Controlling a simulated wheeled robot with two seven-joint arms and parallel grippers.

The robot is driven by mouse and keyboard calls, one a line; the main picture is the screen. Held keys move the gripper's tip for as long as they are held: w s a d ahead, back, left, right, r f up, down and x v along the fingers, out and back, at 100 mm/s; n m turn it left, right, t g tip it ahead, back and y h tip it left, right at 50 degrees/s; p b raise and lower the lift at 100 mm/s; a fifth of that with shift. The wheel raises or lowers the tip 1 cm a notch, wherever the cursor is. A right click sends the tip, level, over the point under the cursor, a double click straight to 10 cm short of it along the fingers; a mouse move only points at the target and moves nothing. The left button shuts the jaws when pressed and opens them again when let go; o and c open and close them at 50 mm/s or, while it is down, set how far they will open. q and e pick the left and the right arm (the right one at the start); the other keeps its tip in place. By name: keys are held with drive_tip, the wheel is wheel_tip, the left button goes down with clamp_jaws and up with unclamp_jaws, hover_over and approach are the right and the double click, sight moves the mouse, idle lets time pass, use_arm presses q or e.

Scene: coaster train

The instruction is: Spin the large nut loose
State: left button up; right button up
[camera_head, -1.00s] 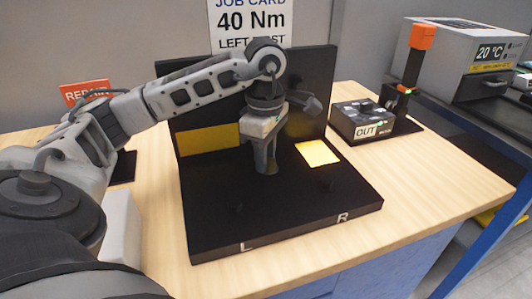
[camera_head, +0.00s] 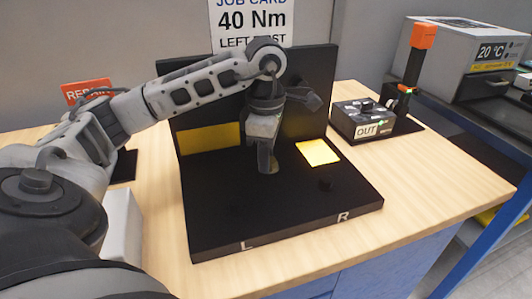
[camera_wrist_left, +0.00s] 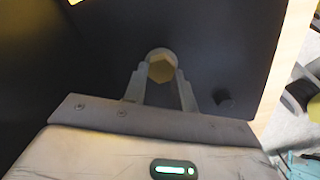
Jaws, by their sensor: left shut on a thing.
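My left gripper (camera_head: 268,168) points down over the black fixture base (camera_head: 290,218), with its fingertips close to the surface. In the left wrist view the fingers (camera_wrist_left: 161,80) are shut around the large nut (camera_wrist_left: 161,68), a hexagonal piece with a yellowish top face. In the head view the fingers hide the nut. My right gripper is in neither view.
A black back panel (camera_head: 308,90) rises behind the base, which carries L and R marks. A small dark peg (camera_head: 326,184) stands near a lit yellow patch (camera_head: 318,152). A black OUT box (camera_head: 362,122) stands to the right on the wooden bench (camera_head: 440,185).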

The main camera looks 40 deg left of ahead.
use_arm(q)
drive_tip(key=o, duration=1)
drive_tip(key=shift+f, duration=0.1)
wheel_tip(320, 180, up, 16)
drive_tip(key=p, duration=0.6)
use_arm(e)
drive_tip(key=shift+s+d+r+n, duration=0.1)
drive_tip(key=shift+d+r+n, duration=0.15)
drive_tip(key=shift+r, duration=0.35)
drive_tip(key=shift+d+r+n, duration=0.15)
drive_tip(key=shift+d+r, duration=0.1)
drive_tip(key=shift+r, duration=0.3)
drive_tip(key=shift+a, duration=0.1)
